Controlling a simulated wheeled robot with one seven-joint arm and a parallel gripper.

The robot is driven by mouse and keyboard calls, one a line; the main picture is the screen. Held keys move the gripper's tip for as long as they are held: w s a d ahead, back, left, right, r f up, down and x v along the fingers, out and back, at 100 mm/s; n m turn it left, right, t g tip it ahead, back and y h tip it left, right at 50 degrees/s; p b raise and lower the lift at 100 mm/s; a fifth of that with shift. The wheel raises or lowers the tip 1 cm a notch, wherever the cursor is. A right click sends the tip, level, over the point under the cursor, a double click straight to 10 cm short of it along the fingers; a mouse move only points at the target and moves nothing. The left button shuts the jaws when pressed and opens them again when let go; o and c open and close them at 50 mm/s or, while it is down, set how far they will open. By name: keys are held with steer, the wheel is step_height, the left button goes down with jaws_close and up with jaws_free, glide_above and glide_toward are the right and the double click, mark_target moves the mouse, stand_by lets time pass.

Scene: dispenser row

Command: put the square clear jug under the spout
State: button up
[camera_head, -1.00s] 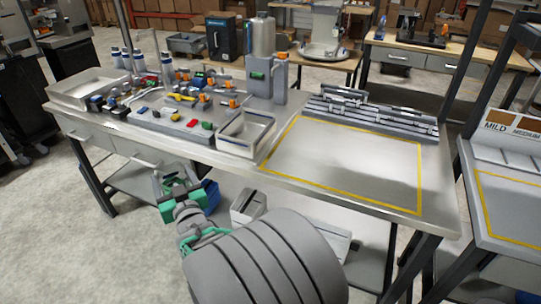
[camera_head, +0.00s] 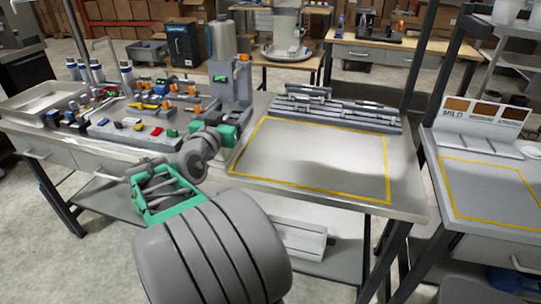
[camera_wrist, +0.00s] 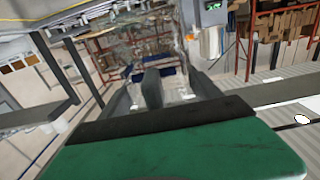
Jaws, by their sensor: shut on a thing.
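The square clear jug (camera_wrist: 135,45) shows in the wrist view as a transparent, glassy shape in front of my gripper (camera_wrist: 152,88). My gripper is shut on it, with a dark finger in front of the clear wall. Its rim and base are hard to make out. In the head view my gripper (camera_head: 230,130) is at tabletop height near the front edge of the workbench, and I cannot pick out the jug there. The dispenser (camera_head: 231,85), a grey column with a green display and a metal cylinder, stands behind my gripper. I cannot make out its spout.
The workbench (camera_head: 330,155) has a clear yellow-outlined area to the right of my gripper. Grey rails (camera_head: 335,110) lie behind it. A board of coloured parts (camera_head: 140,125) and a metal tray (camera_head: 30,102) fill the left. A second table (camera_head: 480,190) stands at right.

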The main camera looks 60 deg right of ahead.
steer(key=s+d+f, duration=0.1)
steer(key=d+f, duration=0.3)
steer(key=s+d+f+p, duration=0.1)
steer(key=s+d+f, duration=0.1)
steer(key=d+f, duration=0.2)
steer(key=s+d+f+p, duration=0.1)
steer(key=s+d+f, duration=0.1)
steer(key=d+f, duration=0.2)
steer(key=shift+d+f, duration=0.3)
steer(key=shift+d, duration=0.2)
steer(key=shift+f, duration=0.1)
steer(key=shift+f, duration=0.15)
steer(key=o, duration=1.4)
steer(key=shift+p, duration=0.3)
